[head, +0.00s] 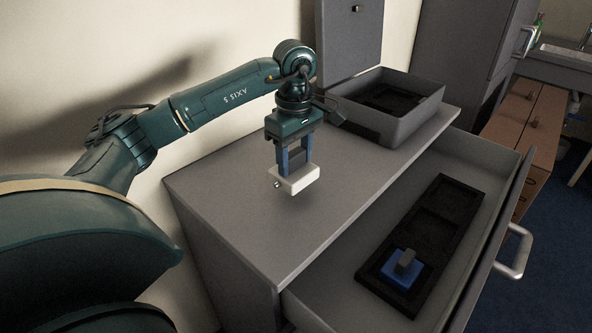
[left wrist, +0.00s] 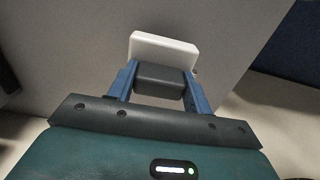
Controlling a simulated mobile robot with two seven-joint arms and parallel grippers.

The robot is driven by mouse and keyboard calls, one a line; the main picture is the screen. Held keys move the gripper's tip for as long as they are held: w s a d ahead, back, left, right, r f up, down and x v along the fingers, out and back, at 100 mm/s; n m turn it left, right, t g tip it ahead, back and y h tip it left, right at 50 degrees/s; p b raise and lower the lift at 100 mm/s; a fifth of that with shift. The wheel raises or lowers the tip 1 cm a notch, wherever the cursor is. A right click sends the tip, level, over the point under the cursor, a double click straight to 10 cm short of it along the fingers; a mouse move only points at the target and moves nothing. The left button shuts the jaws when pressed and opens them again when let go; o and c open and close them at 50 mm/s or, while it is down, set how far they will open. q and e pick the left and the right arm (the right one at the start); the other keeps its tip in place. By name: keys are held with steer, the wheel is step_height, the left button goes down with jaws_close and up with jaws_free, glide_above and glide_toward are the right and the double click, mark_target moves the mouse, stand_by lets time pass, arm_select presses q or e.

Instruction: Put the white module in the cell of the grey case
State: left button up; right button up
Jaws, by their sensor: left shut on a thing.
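The white module (head: 296,180) is a small white block with a dark grey grip on top. My left gripper (head: 294,162) is shut on it and holds it above the grey cabinet top. In the left wrist view the blue fingers of the left gripper (left wrist: 158,85) clasp the dark grip, with the white module (left wrist: 163,48) beyond it. The grey case (head: 403,118) stands open at the back of the cabinet top, its lid (head: 349,40) upright. Inside it is a dark cell (head: 390,97), partly hidden by the front wall. My right gripper is not in view.
An open drawer (head: 340,310) at the front right holds a black tray (head: 407,262) with a blue module (head: 402,270) in its near compartment; the other compartments look empty. The cabinet top (head: 235,195) is clear between the module and the case. A wall is behind.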

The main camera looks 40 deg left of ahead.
mark_target(295, 172)
arm_select(q)
steer(key=shift+w+f, duration=0.1)
steer(key=shift+f, duration=1.85)
steer(key=shift+f, duration=0.15)
steer(key=o, duration=1.1)
steer(key=shift+o, duration=0.2)
